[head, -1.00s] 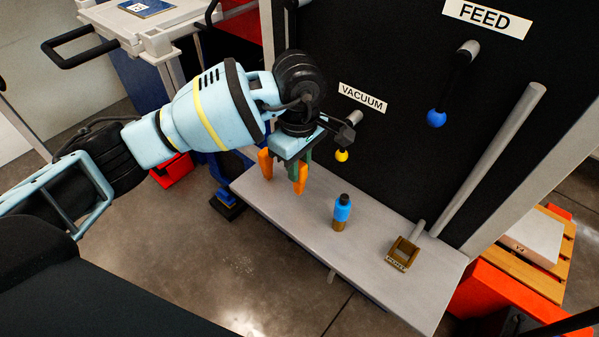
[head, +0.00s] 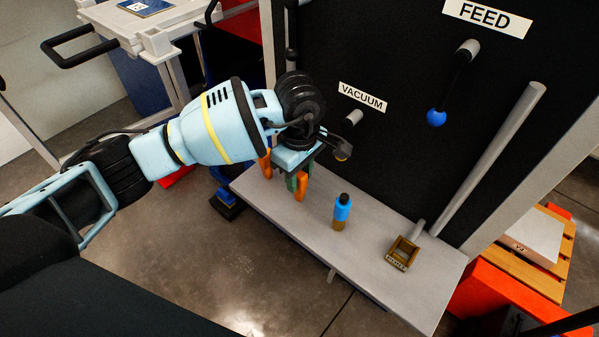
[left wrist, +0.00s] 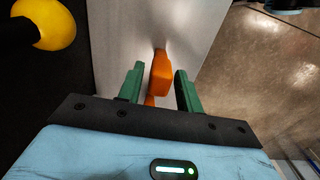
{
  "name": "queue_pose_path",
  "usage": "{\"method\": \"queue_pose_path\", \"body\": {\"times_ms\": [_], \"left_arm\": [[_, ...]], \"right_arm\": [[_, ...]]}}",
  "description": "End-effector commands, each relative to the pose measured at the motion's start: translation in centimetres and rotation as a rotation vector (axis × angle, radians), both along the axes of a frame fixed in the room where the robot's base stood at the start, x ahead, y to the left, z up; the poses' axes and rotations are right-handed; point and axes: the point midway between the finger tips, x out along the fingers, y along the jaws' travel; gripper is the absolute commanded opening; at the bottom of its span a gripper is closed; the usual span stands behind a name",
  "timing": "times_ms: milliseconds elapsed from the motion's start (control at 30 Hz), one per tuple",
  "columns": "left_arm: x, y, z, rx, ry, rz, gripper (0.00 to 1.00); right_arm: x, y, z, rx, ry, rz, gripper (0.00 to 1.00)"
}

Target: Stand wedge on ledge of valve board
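The orange wedge (left wrist: 160,72) is between the two green fingers of my left gripper (left wrist: 160,90) in the left wrist view. A gap shows on each side of it, so the gripper looks open around it. Its far end seems to meet the grey ledge (head: 375,240), with a dark shadow there. In the head view orange parts of the wedge (head: 300,187) show on both sides of my left gripper (head: 298,184); its middle is hidden behind the gripper. The ledge runs along the foot of the black valve board (head: 400,150). My right gripper is not in view.
A blue-capped bottle (head: 341,212) stands on the ledge, right of the gripper. A small brown box (head: 402,253) sits farther right. A blue ball handle (head: 436,117) and a grey pipe (head: 490,160) stick out from the board. A yellow ball (left wrist: 42,22) is close to the left wrist.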

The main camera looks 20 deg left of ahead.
Motion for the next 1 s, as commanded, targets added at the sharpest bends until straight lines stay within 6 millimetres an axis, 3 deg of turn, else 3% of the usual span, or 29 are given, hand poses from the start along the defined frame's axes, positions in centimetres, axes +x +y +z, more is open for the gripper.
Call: {"method": "queue_pose_path", "body": {"times_ms": [300, 467, 1000], "left_arm": [[0.0, 0.0, 0.1, 0.000, 0.000, 0.001, 0.43], [0.1, 0.0, 1.1, -0.001, -0.002, 0.000, 0.43], [0.1, 0.0, 10.6, -0.001, -0.003, 0.000, 0.43]], "right_arm": [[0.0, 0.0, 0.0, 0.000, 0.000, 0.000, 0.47], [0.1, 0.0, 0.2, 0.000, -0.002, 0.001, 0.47], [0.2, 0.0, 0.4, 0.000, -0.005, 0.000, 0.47]]}}
